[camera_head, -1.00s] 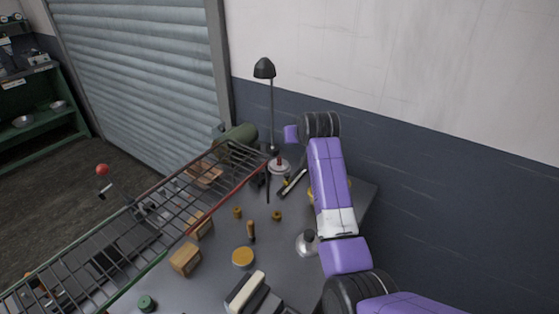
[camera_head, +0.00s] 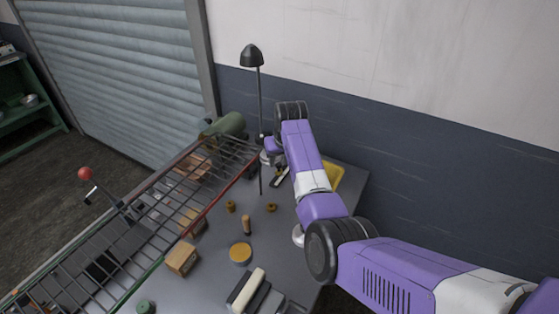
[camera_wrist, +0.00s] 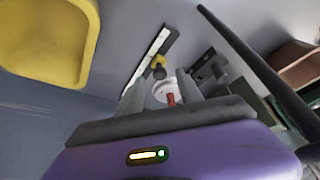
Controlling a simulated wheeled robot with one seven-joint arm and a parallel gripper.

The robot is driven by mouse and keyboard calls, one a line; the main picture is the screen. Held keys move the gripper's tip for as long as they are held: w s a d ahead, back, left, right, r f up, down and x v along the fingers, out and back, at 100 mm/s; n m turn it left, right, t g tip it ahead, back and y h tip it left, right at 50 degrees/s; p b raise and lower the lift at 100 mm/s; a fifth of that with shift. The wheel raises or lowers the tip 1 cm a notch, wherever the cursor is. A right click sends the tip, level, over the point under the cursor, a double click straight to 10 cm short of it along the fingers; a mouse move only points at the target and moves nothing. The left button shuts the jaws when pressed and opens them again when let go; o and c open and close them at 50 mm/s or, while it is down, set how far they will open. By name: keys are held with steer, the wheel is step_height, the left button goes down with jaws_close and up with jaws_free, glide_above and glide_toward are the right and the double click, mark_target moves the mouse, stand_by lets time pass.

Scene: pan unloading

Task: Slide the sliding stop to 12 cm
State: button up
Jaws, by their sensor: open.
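The sliding stop (camera_wrist: 158,66), a small dark block with a yellow knob, sits on a dark rail with a pale scale strip (camera_wrist: 149,56) in the wrist view. The scale's numbers are too small to read. In the head view the rail (camera_head: 280,177) lies on the table beside my arm; the stop is hard to make out there. My gripper (camera_wrist: 160,77) is open and empty. In the wrist view its fingertips appear on either side of the stop's near end; I cannot tell how far above it they are. In the head view the fingertips are hidden.
A yellow bin (camera_wrist: 45,45) is close to my gripper. A dark lamp pole (camera_wrist: 255,65) rises on the other side. A pale disc with a red post (camera_wrist: 170,98) lies below the fingers. A wire rack (camera_head: 140,215) borders the table's left.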

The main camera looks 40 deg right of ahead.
steer(key=shift+x, duration=0.8)
jaws_close()
stand_by(1.0)
